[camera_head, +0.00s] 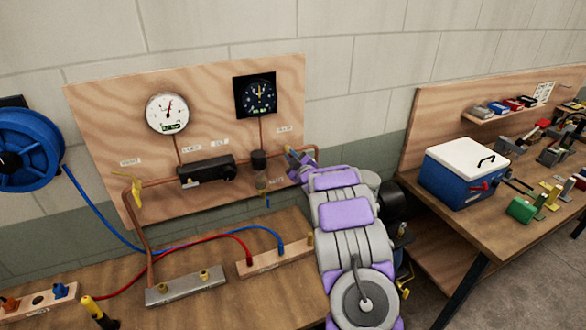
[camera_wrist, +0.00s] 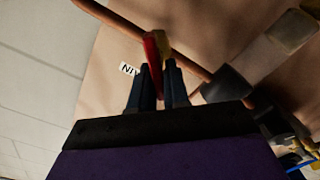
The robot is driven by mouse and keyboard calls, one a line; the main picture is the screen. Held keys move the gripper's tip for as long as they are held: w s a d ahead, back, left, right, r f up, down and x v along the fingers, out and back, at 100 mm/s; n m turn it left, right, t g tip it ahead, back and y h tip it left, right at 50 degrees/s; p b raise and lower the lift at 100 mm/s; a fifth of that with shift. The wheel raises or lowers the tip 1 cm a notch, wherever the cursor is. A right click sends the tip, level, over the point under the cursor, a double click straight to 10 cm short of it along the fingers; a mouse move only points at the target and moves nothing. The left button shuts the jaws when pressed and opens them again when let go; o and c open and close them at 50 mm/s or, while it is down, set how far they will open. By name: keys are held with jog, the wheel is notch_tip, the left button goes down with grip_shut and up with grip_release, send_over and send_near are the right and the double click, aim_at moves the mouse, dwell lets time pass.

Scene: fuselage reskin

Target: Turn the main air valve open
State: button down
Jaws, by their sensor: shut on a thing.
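The main air valve's handle (camera_wrist: 153,50) shows in the wrist view as a narrow upright piece, red on one side and yellowish on the other. It stands by the copper pipe, with a partly hidden white label beside it. My gripper (camera_wrist: 158,84) is shut on this handle, with one dark finger on each side. In the head view my gripper (camera_head: 298,155) is at the right end of the plywood panel, below a small label (camera_head: 284,129). My arm hides much of the valve there.
The plywood panel (camera_head: 100,120) carries a white dial gauge (camera_head: 167,113), a black gauge (camera_head: 256,93), a black regulator (camera_head: 206,169) and a yellow lever (camera_head: 136,192) at left. A clear-bowled filter (camera_head: 260,170) is close left of my gripper. Hoses cross the bench below.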

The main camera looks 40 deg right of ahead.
jog(key=n+b, duration=0.2)
jog(key=b, duration=0.1)
jog(key=f+n+b, duration=0.1)
jog(key=n+b, duration=0.1)
jog(key=b, duration=0.1)
jog(key=shift+a+n+b, duration=0.2)
jog(key=shift+n+b, duration=0.15)
jog(key=shift+n, duration=0.05)
jog(key=n+b, duration=0.2)
jog(key=b, duration=0.1)
jog(key=f+n+b, duration=0.1)
jog(key=n+b, duration=0.1)
jog(key=b, duration=0.1)
jog(key=shift+a+n, duration=0.1)
jog(key=shift+n, duration=0.2)
jog(key=c, duration=1.4)
grip_release()
jog(key=shift+a, duration=0.1)
jog(key=shift+o, duration=1)
jog(key=shift+w+a+r, duration=0.1)
jog(key=shift+a, duration=0.05)
jog(key=shift+r, duration=0.15)
